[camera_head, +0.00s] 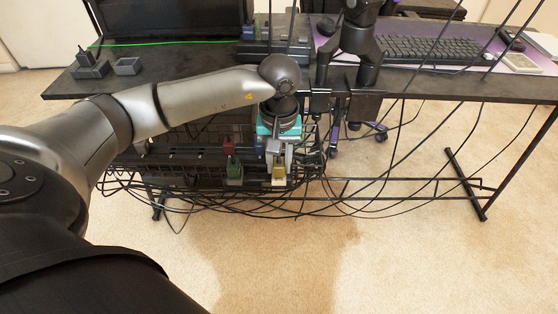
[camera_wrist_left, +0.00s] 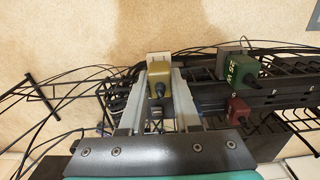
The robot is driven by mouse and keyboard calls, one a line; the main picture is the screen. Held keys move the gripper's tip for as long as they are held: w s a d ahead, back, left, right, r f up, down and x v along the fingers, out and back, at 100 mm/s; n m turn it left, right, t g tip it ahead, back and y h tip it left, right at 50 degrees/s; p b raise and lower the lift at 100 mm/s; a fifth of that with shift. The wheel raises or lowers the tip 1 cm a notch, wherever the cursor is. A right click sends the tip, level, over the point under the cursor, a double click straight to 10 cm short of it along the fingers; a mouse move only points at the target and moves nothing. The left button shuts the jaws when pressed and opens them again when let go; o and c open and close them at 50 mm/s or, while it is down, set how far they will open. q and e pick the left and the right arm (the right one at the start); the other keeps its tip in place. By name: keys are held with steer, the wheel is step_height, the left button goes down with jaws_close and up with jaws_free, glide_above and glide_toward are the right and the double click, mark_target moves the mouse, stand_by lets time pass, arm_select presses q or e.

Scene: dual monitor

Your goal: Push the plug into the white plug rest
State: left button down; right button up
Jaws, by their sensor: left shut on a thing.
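My left gripper (camera_head: 279,153) reaches down in front of the desk, over the cable basket. In the left wrist view its two pale fingers (camera_wrist_left: 160,84) stand on either side of a tan plug (camera_wrist_left: 158,80) and are shut on it. The tan plug also shows in the head view (camera_head: 278,173). A whitish square piece, seemingly the white plug rest (camera_wrist_left: 158,58), lies right at the plug's far end. Whether the plug is inside it or only against it, I cannot tell. My right gripper is in neither view.
A green plug (camera_head: 234,170) and a red plug (camera_head: 229,146) sit close by on the rail left of my gripper. Many black cables loop around the wire basket (camera_head: 190,175). The desk edge (camera_head: 450,95) is above. A keyboard (camera_head: 430,48) lies on the desk.

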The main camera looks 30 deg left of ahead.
mark_target(279, 162)
arm_select(q)
steer(key=shift+f, duration=0.15)
steer(key=c, duration=0.5)
jaws_free()
steer(key=shift+c, duration=0.2)
step_height(279, 162, up, 15)
steer(key=p, duration=0.6)
